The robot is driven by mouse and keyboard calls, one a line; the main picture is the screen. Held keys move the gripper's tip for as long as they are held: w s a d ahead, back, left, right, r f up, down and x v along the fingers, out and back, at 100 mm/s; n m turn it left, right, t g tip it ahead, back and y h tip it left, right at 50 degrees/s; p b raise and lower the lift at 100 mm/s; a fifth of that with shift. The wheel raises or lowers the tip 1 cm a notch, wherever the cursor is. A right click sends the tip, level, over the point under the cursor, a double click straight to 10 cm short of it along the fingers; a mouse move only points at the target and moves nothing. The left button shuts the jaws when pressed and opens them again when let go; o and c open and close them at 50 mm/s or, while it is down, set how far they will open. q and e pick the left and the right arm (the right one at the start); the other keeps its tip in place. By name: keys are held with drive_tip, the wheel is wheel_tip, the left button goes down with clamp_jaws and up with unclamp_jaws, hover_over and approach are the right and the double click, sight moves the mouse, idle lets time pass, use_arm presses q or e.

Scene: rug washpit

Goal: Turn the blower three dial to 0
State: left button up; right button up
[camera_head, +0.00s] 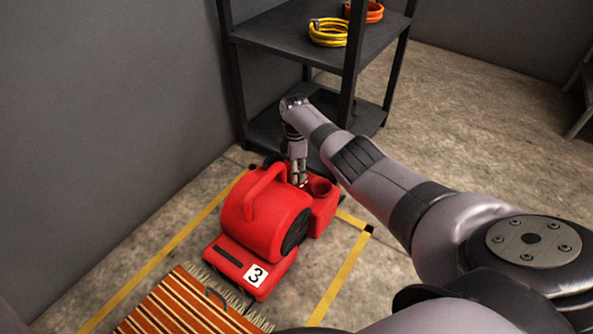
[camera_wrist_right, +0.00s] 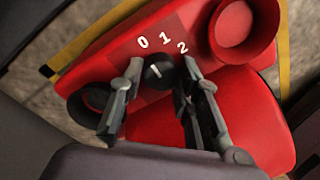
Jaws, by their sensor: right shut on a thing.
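The red blower (camera_head: 265,222) with a white "3" label stands on the floor near the wall. My right gripper (camera_head: 299,182) reaches down onto its far end. In the right wrist view, a small black dial (camera_wrist_right: 158,70) with a pale mark sits on the red panel, below the printed numbers 0, 1 and 2. The two fingers of my right gripper (camera_wrist_right: 160,78) are on either side of the dial and shut on it. Which number the dial's mark points to, I cannot tell for sure. My left gripper is not in view.
A striped rug (camera_head: 185,305) lies in front of the blower. Yellow floor tape (camera_head: 340,276) runs around the blower. A dark shelf (camera_head: 283,45) holding coiled yellow (camera_head: 328,33) and orange cables stands behind it. The grey wall is at the left; open floor lies to the right.

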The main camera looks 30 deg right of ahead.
drive_tip(key=o, duration=1.2)
drive_tip(key=shift+a, duration=0.1)
drive_tip(key=r, duration=0.8)
drive_tip(key=w+r, duration=0.1)
drive_tip(key=r, duration=0.3)
drive_tip(key=shift+d, duration=0.2)
drive_tip(key=shift+w, duration=0.1)
